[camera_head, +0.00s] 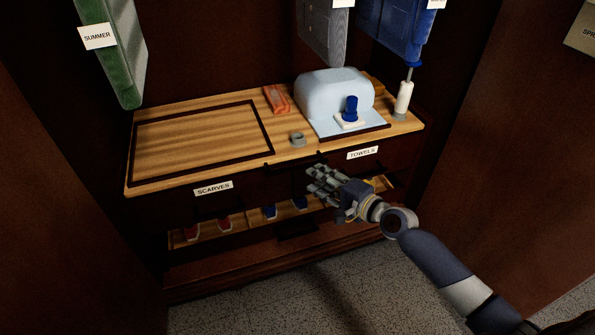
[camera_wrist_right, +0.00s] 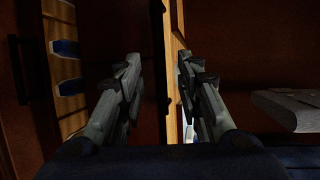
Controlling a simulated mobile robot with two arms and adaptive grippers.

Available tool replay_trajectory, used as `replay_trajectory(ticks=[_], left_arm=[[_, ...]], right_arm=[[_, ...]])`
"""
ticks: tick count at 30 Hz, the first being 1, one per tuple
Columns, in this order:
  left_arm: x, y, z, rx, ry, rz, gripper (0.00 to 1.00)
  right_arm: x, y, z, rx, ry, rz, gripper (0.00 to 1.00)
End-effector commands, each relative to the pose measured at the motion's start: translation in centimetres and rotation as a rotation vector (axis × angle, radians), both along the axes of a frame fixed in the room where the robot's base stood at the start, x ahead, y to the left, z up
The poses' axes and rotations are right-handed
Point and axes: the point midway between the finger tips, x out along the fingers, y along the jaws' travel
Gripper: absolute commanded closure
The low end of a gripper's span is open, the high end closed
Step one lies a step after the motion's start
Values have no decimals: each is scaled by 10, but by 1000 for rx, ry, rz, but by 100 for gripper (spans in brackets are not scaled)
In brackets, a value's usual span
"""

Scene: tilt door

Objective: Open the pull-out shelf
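The pull-out shelf is not labelled. A wooden top board (camera_head: 180,148) with a dark rectangular outline lies above the drawers marked SCARVES and TOWELS. A low shoe rack (camera_head: 255,218) with red and blue shoes sits below them. My right gripper (camera_head: 312,182) is in front of the drawer fronts, between the two labels and below the top board's front edge. In the right wrist view, its fingers (camera_wrist_right: 158,62) are apart with nothing held between them. A light wood strip (camera_wrist_right: 174,75) shows beyond the fingers. I cannot tell whether they touch anything. My left gripper is not in view.
A pale blue box (camera_head: 325,95), a grey ring (camera_head: 297,139), an orange item (camera_head: 277,99) and a white bottle-like item (camera_head: 403,98) stand on the top. Garments hang above. Cabinet walls close off both sides; the floor (camera_head: 350,285) in front is clear.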

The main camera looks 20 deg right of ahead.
Motion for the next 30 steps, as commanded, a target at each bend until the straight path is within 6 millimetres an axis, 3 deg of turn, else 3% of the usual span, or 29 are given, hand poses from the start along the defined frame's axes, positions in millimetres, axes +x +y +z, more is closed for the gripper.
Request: replay_trajectory(ticks=[6, 15, 28, 30], left_arm=[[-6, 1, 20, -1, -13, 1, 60], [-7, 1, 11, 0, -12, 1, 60], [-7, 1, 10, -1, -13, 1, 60], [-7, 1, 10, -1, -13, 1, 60]], right_arm=[[37, 17, -8, -1, -3, 0, 67], [73, 34, -18, -2, 0, 0, 67], [81, 37, -19, -4, 1, 0, 67], [81, 37, -19, -4, 1, 0, 83]])
